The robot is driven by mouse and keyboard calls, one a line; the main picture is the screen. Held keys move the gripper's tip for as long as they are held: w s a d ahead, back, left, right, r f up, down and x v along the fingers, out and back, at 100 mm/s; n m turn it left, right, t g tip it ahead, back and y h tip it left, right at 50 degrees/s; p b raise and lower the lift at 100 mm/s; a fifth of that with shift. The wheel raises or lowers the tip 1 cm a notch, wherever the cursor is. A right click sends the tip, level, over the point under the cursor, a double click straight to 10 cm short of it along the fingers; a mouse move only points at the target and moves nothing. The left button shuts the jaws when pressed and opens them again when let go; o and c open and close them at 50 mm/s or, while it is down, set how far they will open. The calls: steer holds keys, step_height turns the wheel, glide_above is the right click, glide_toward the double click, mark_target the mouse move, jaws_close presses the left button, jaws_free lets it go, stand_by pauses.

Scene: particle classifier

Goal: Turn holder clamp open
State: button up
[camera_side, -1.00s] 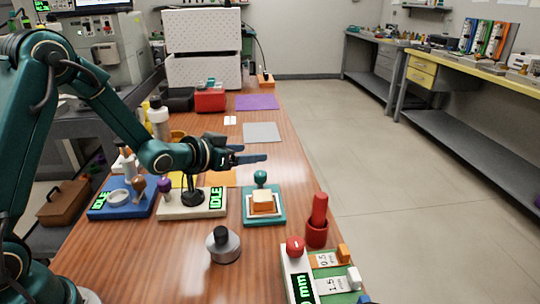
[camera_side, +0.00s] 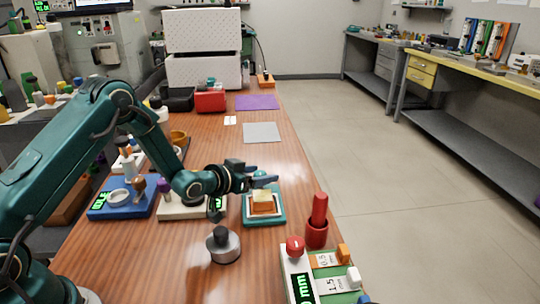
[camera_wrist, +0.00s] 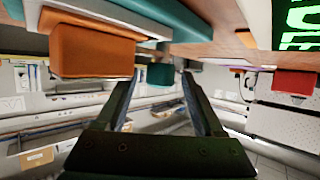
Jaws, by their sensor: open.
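The holder (camera_side: 248,218) is a teal square base with a light tray and an orange block (camera_side: 262,203) on it. Its teal clamp knob (camera_side: 260,174) stands behind the block, partly hidden by my fingers. My gripper (camera_side: 268,179) is open, level and low over the holder, at the knob's height. In the wrist view, which looks inverted, the knob (camera_wrist: 160,74) shows between the open fingertips of my gripper (camera_wrist: 158,82). The orange block (camera_wrist: 92,52) is beside the left finger there. I cannot tell whether a finger touches the knob.
A cream device (camera_side: 180,209) and a blue device (camera_side: 108,209) stand left of the holder. A grey weight with a black knob (camera_side: 223,244) is in front.

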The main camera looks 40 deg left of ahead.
steer(key=shift+w+f, duration=0.1)
steer(key=shift+w, duration=0.05)
jaws_close()
steer(key=shift+d+n+y, duration=0.15)
steer(key=shift+n+y, duration=0.15)
steer(key=shift+y, duration=0.1)
steer(key=shift+n+y, duration=0.5)
jaws_free()
